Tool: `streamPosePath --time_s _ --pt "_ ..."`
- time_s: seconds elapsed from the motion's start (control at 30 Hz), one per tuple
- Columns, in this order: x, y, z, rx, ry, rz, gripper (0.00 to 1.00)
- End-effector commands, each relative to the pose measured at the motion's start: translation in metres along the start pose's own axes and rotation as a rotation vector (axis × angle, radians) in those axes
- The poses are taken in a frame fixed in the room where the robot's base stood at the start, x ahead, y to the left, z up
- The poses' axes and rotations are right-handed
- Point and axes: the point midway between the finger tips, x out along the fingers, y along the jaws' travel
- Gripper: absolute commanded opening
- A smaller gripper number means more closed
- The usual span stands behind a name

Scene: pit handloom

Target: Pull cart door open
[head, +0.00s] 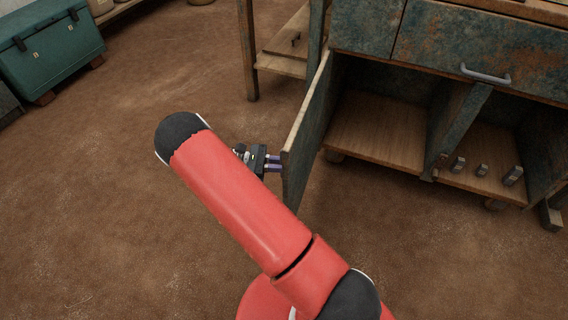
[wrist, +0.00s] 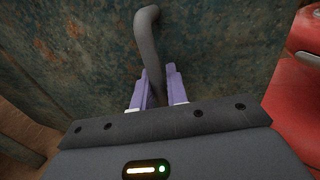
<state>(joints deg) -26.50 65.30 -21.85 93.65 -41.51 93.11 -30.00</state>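The cart (head: 480,50) is a worn blue-green cabinet at the upper right of the head view. Its left door (head: 308,130) stands swung well out, seen nearly edge-on, with the compartment behind it exposed. My gripper (head: 273,163) is at the door's outer face, near its free edge. In the wrist view the door's rusty face (wrist: 80,50) fills the background, and its grey bar handle (wrist: 150,40) runs down between the purple fingers (wrist: 158,92). The fingers appear closed on the handle. The handle is hidden in the head view.
The left compartment floor (head: 375,132) is bare wood. Several small metal pieces (head: 482,170) stand in the right compartment. A drawer handle (head: 485,74) sticks out above. A teal chest (head: 50,48) stands far left. The brown floor (head: 110,170) left of the door is clear.

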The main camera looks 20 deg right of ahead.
Motion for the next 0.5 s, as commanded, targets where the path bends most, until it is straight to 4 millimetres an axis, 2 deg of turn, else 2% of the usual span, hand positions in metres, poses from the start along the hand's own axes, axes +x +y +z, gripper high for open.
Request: streamPosePath --time_s 0.37,0.5 --pt "-0.001 0.0 0.0 -0.001 0.0 0.002 0.17" --pt "-0.013 0.0 -0.001 0.001 0.0 0.003 0.17"
